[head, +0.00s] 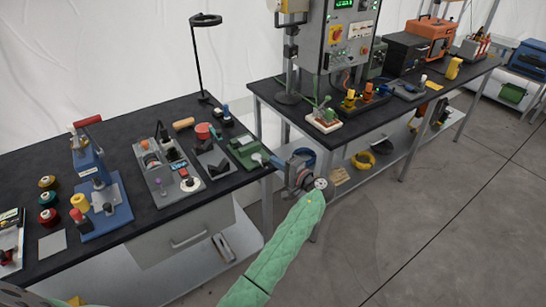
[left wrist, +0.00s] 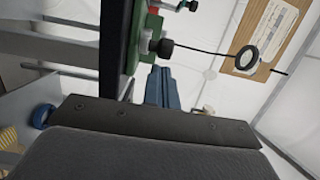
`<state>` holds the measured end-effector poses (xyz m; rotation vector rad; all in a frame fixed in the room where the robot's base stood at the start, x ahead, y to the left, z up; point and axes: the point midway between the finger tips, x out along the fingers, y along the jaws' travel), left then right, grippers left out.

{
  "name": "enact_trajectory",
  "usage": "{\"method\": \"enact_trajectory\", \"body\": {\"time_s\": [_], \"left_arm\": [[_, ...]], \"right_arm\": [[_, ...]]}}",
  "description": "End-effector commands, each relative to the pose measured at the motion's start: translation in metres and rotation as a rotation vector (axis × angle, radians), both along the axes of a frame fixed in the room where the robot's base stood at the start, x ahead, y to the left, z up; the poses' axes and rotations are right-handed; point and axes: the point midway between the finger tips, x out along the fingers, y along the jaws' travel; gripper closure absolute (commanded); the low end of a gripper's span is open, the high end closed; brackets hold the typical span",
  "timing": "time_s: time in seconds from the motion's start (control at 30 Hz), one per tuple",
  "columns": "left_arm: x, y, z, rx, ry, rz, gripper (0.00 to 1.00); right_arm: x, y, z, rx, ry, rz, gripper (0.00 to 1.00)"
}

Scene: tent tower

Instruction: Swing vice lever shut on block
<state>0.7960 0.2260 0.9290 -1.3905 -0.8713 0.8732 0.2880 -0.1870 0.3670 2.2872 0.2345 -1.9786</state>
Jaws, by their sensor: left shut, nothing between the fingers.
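A small green vice (head: 243,152) stands at the right end of the near black bench. A pale grey part, perhaps a block or the lever, shows at its right side; I cannot tell which. My left gripper (head: 276,163) is just right of the vice at the bench corner, its fingers shut and empty, pointing toward the vice. In the left wrist view the blue fingers (left wrist: 160,88) are together, close beside the green vice body (left wrist: 147,45) and a black round knob (left wrist: 166,49). Contact with the lever cannot be made out. My right gripper is out of view.
The near bench (head: 120,130) carries a blue press (head: 98,190), several spools, a grey fixture (head: 165,168) and a black ring stand (head: 200,55). A second bench (head: 262,92) stands behind. Open floor (head: 430,200) lies to the right of my left arm.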

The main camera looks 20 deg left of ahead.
Motion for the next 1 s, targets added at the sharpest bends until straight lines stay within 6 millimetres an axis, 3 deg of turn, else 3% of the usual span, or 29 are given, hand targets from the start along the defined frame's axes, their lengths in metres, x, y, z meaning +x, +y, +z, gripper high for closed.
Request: {"method": "enact_trajectory", "body": {"time_s": [0.47, 1.0], "left_arm": [[-0.004, -0.004, 0.000, 0.000, 0.000, 0.000, 1.00], [-0.017, 0.006, 0.000, 0.000, 0.000, -0.082, 1.00]], "right_arm": [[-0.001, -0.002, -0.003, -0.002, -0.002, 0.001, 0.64], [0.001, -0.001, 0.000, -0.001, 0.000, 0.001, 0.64]]}}
